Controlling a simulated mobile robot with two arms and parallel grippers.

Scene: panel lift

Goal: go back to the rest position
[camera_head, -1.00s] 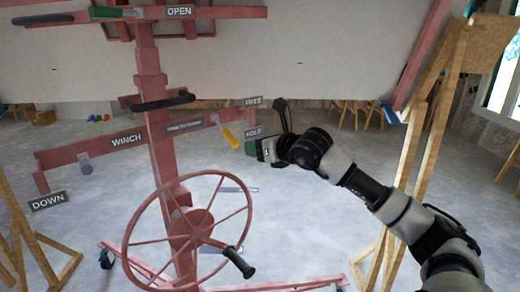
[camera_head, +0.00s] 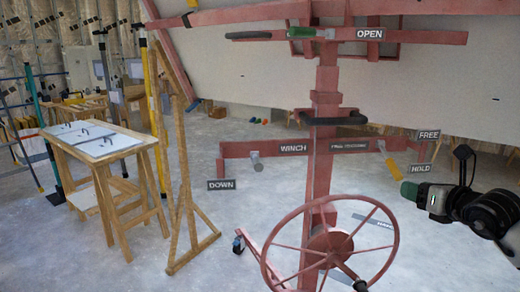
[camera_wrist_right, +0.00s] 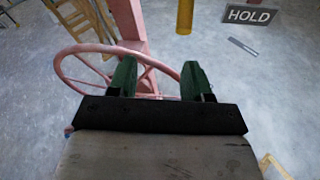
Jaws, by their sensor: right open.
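My right gripper (camera_head: 410,191) is at the right in the head view, just below the HOLD sign (camera_head: 419,170) of the red panel lift (camera_head: 323,160). In the right wrist view its two green fingers (camera_wrist_right: 160,80) stand apart with nothing between them. The lift's red handwheel (camera_head: 397,240) is below and left of the gripper in the head view, and it also shows beyond the fingers in the right wrist view (camera_wrist_right: 62,70). The yellow-handled lever (camera_head: 393,168) hangs close by the gripper, apart from it as far as I can tell. My left gripper is not in view.
A wooden table (camera_head: 68,146) with white sheets stands at the left, beside a wooden stand (camera_head: 181,150). A large pale panel (camera_head: 240,75) rests high on the lift.

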